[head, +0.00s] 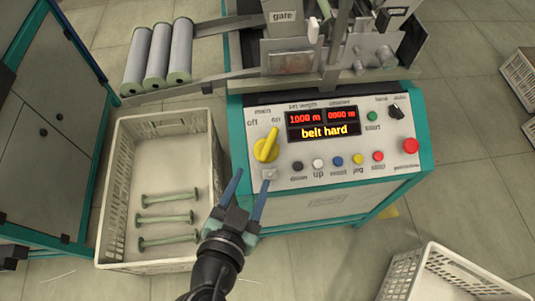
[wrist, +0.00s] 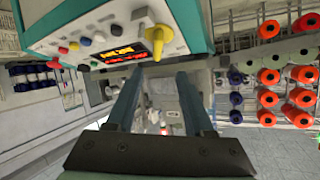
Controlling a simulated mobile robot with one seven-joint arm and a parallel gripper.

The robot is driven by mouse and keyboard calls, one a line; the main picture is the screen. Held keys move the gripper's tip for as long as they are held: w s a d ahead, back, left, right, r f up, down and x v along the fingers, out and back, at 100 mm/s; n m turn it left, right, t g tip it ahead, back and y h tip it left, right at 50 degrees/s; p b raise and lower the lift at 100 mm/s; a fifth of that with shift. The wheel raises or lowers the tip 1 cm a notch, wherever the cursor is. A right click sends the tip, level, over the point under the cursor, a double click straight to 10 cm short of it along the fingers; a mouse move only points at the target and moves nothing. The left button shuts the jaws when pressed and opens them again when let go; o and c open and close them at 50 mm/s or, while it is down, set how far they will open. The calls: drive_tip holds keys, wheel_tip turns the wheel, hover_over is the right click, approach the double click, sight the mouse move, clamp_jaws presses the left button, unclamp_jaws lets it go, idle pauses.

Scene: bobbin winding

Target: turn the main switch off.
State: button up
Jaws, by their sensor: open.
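The main switch (head: 266,146) is a yellow rotary knob at the left end of the machine's control panel (head: 400,155). Its pointer is tilted up and right, towards the "on" label, with "off" to the left. In the wrist view the yellow knob (wrist: 157,32) shows above and beyond my fingers, on the panel's edge. My gripper (head: 248,187) is open and empty, with its blue fingers just below the switch in the head view. The wrist view shows both fingers (wrist: 155,85) apart with nothing between them. No contact with the knob is visible.
Another crate (head: 440,270) stands front right.

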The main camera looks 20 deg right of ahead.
sight(267, 150)
drive_tip(key=x, duration=0.8)
drive_tip(key=b+x, duration=0.1)
drive_tip(key=x, duration=0.3)
drive_tip(key=shift+d+f, duration=0.3)
drive_tip(key=shift+f, duration=0.25)
clamp_jaws()
